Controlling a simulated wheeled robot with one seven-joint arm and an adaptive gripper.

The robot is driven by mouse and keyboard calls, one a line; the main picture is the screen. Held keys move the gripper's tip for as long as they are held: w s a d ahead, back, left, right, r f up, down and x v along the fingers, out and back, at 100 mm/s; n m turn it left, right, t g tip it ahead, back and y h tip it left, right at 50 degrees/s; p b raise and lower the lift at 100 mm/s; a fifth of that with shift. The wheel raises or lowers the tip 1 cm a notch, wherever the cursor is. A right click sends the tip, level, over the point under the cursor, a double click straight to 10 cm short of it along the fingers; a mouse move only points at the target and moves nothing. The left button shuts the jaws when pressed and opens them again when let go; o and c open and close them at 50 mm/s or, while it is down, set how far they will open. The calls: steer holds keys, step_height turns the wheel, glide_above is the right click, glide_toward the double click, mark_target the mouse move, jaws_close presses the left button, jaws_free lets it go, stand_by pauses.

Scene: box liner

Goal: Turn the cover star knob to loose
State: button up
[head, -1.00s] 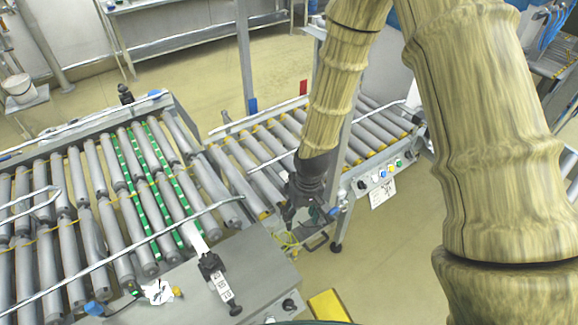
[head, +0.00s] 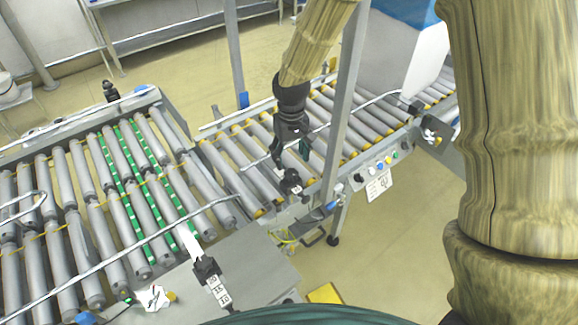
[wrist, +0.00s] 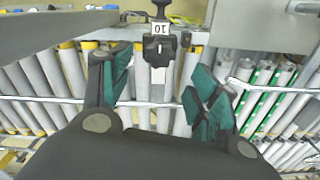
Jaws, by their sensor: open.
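A black knob (wrist: 160,48) on a bracket with a white label reading 10 sits ahead of my gripper in the wrist view, between and beyond the fingertips. What looks like the same black knob (head: 290,182) shows in the head view at the near end of the right roller conveyor. My gripper (head: 293,155) hangs just above it, apart from it as far as I can see. In the wrist view my gripper (wrist: 160,88) is open, its green-padded fingers spread and empty. The knob's exact turn position is too small to read.
Another black knob (head: 205,270) with a number strip stands on the grey plate beside the left conveyor (head: 55,270). A metal post (head: 346,105) stands close right of my gripper. A button panel (head: 380,168) is at the right conveyor's side. Open floor lies at lower right.

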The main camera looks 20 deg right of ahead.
mark_target(291, 172)
steer(key=f, duration=0.3)
steer(key=shift+s+d+f, duration=0.1)
steer(key=shift+d+f, duration=0.1)
steer(key=shift+f, duration=0.05)
steer(key=shift+f+p, duration=0.45)
steer(key=shift+f, duration=0.9)
steer(key=c, duration=1)
steer(key=shift+m+p, duration=0.3)
steer(key=shift+m, duration=0.7)
